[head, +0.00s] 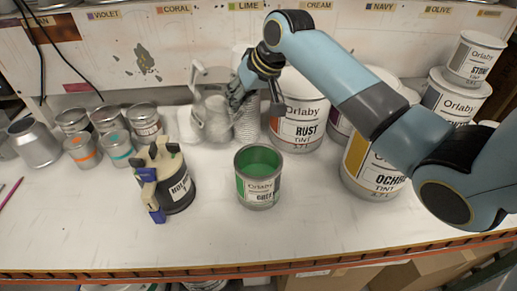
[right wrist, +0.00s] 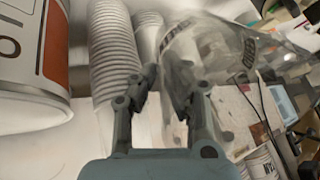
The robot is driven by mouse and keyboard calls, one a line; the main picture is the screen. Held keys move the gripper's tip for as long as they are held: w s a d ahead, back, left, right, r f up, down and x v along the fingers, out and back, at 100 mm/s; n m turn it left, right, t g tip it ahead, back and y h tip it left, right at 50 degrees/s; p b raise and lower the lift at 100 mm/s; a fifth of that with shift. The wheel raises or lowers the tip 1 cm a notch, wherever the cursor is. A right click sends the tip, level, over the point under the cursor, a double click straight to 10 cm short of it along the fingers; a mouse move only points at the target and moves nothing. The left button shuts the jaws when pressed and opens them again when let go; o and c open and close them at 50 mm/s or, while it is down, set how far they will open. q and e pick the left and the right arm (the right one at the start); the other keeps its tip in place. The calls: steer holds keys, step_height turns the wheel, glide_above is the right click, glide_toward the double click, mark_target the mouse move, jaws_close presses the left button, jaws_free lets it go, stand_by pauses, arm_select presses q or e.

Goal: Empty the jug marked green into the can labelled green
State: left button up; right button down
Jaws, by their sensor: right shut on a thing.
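The can labelled green (head: 258,190) stands upright and open at the middle front of the bench, with green paint showing inside. A clear, greyish jug (head: 211,122) is behind it and to the left, near the back wall. My right gripper (head: 236,98) is at the jug's right side, shut on it. In the right wrist view the jug (right wrist: 195,55) shows at the right finger, with dark marking on its wall that is hard to read. My right fingertips (right wrist: 165,90) partly hide the jug. I see no green liquid in it. My left gripper is not in view.
A rust can (head: 297,128) and an ochre can (head: 368,168) stand to the right. A cup stack (head: 247,128) is beside the jug. A dark can (head: 180,192) with a clamp-like piece stands left of the green can. Small tins line the left. The bench front is clear.

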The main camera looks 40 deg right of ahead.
mark_target(230, 81)
steer(key=shift+w+a+r+g, duration=0.1)
steer(key=shift+w+r+g, duration=0.25)
steer(key=shift+r, duration=0.35)
steer(key=shift+w+a+r+g, duration=0.1)
steer(key=shift+w+r+g, duration=0.2)
steer(key=shift+w+g, duration=0.5)
steer(key=shift+w+r+g+h, duration=0.2)
steer(key=shift+r+g+h, duration=0.2)
steer(key=shift+r+g, duration=0.5)
steer(key=shift+w+a+f+g, duration=0.1)
steer(key=shift+w+f+g, duration=0.15)
steer(key=shift+f+g, duration=0.6)
steer(key=shift+r, duration=2.6)
